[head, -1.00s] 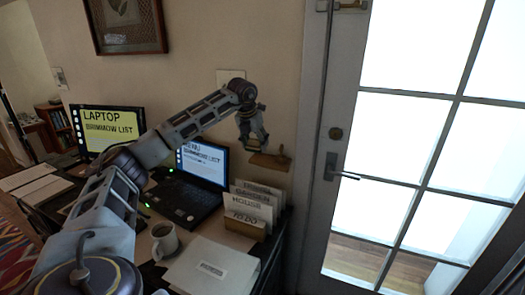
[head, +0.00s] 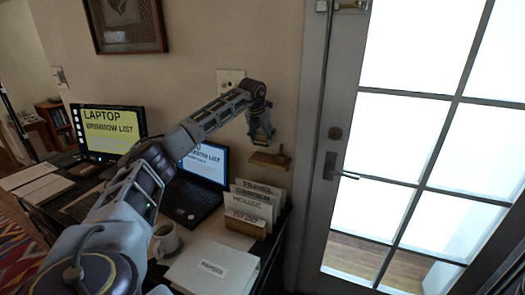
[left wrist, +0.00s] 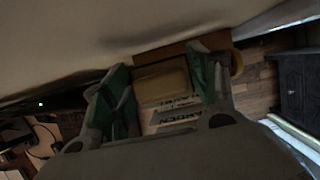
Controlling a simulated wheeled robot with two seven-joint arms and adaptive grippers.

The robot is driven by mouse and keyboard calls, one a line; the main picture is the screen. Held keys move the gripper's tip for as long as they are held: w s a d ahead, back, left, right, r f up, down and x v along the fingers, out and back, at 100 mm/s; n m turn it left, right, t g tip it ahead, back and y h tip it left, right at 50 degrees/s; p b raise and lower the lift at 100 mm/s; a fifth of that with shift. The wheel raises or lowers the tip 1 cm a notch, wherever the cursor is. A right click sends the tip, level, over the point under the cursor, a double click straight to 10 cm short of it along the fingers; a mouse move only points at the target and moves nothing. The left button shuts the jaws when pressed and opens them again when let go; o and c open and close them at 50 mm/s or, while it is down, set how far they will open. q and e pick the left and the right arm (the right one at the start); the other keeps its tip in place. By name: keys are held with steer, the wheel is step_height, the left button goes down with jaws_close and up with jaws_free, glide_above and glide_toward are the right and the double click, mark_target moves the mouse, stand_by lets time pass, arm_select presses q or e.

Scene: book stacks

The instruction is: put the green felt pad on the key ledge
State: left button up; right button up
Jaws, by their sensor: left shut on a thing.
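My left gripper (head: 263,138) is close to the wall, just above the small wooden key ledge (head: 270,160). In the left wrist view its two fingers (left wrist: 163,90) stand apart on either side of a flat, dull olive piece (left wrist: 163,83), which looks like the green felt pad in shadow. The gripper is shut on it. The brown wood of the ledge (left wrist: 165,53) shows beyond the piece. In the head view the pad is too small to tell from the fingers. I cannot tell whether it touches the ledge. My right gripper is not in view.
Below the ledge, upright labelled files (head: 257,200) stand in a holder on the desk. An open laptop (head: 200,185), a mug (head: 166,238) and a white folder (head: 210,268) are nearby. The glazed door (head: 338,130) is to the right. A wall plate (head: 231,80) is above.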

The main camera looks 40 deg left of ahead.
mark_target(263, 157)
arm_select(q)
steer(key=shift+f, duration=0.65)
steer(key=shift+f, duration=1.9)
steer(key=shift+w+f, duration=0.1)
steer(key=shift+f, duration=0.55)
steer(key=o, duration=1.1)
steer(key=shift+o, duration=0.2)
steer(key=shift+r, duration=0.15)
steer(key=shift+v, duration=3.7)
